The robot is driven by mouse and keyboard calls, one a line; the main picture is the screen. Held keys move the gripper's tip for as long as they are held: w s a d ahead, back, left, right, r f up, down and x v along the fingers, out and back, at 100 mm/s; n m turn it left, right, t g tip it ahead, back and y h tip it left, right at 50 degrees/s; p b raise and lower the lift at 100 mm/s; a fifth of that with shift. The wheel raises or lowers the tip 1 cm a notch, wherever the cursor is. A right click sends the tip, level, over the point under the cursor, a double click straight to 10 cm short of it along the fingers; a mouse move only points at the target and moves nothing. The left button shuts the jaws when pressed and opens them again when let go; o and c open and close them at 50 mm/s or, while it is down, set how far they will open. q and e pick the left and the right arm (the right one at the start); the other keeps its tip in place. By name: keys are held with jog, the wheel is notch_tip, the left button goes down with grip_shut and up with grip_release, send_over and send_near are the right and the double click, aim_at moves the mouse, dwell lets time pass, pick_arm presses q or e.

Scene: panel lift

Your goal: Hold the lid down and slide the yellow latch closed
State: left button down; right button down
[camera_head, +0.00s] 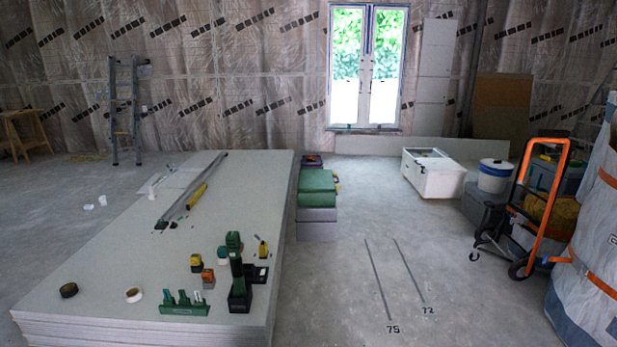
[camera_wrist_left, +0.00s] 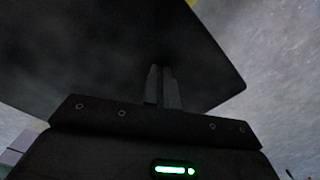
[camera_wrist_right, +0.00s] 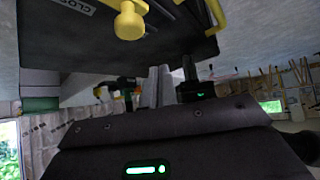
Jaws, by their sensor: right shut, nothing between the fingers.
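In the right wrist view a dark panel (camera_wrist_right: 60,40), which looks like the lid, fills the upper left. A yellow latch with a round knob (camera_wrist_right: 130,22) is on it, beside a partly cut-off label (camera_wrist_right: 78,4) starting "CLO". My right gripper (camera_wrist_right: 157,85) is shut and empty just below the knob in the picture; contact cannot be told. In the left wrist view a dark flat surface (camera_wrist_left: 90,50) spans the top, with a bit of yellow at its upper edge. My left gripper (camera_wrist_left: 162,84) has its fingers together against or close to that surface. Neither gripper shows in the head view.
In the head view a stack of boards (camera_head: 120,250) carries tools and tape rolls. Green and grey cases (camera_head: 317,190) stand beside it. A white chest (camera_head: 432,180) and an orange hand truck (camera_head: 545,200) are at the right. The middle floor is clear.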

pick_arm(q)
jog(key=shift+s+f, duration=0.2)
pick_arm(e)
jog(key=shift+f, duration=2.35)
jog(key=shift+d, duration=0.2)
pick_arm(q)
jog(key=shift+s, duration=0.1)
pick_arm(e)
jog(key=shift+d, duration=0.9)
pick_arm(q)
jog(key=shift+f, duration=0.1)
pick_arm(e)
jog(key=shift+a, duration=0.2)
jog(key=shift+a, duration=1.65)
notch_tip(320, 180, up, 8)
